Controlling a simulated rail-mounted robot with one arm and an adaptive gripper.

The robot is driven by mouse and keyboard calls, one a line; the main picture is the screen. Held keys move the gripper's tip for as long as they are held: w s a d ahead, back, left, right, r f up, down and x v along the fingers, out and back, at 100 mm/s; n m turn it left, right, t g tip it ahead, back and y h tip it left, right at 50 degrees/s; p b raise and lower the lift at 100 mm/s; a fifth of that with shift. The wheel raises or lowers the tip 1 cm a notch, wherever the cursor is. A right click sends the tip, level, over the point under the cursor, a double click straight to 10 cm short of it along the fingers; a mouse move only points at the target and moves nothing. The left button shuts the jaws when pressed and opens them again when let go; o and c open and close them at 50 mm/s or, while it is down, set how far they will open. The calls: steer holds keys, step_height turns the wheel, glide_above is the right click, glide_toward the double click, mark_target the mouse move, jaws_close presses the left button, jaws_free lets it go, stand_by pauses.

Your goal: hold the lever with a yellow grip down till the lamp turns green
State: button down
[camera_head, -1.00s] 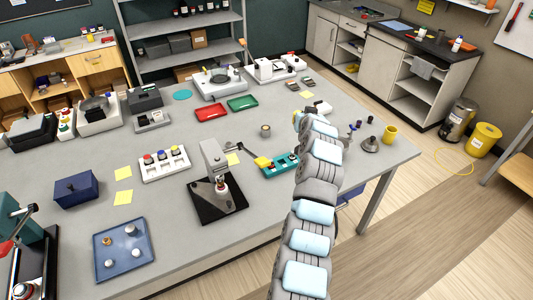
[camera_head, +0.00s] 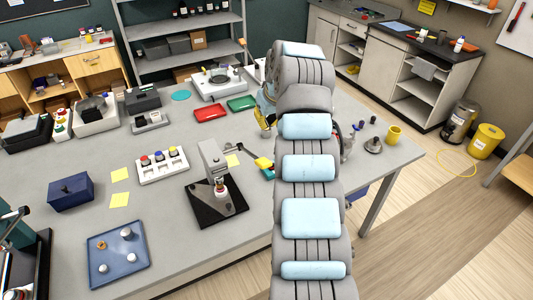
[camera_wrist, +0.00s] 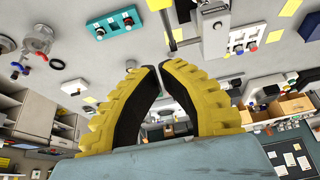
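The lever's yellow grip (camera_head: 263,163) sticks out to the right of a grey press (camera_head: 213,160) on a black base. The grip also shows at the top edge of the wrist view (camera_wrist: 158,4), beyond my fingertips and apart from them. In the head view my gripper (camera_head: 264,115) is partly hidden by my arm, farther back than the grip. A small red and white object (camera_head: 221,189) sits under the press head. I cannot make out a green-lit lamp.
A white panel with coloured buttons (camera_head: 163,165), a blue tray (camera_head: 118,255), a blue box (camera_head: 71,192) and red and green trays (camera_head: 210,112) share the table.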

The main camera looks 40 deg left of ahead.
steer(key=shift+s+d+r+h, duration=0.1)
steer(key=shift+s+d+h, duration=0.2)
steer(key=shift+s, duration=0.2)
steer(key=shift+a, duration=0.1)
steer(key=p, duration=0.2)
glide_above(262, 158)
step_height(262, 158, down, 9)
steer(key=shift+a, duration=0.15)
steer(key=shift+w+f, duration=0.1)
steer(key=shift+f, duration=0.2)
steer(key=shift+s+d+f+p, duration=0.2)
steer(key=shift+d+f+p, duration=0.2)
steer(key=shift+f, duration=0.45)
steer(key=shift+s+d+f+p, duration=0.15)
steer(key=shift+d+f+p, duration=0.15)
steer(key=shift+f, duration=0.55)
steer(key=shift+f, duration=0.15)
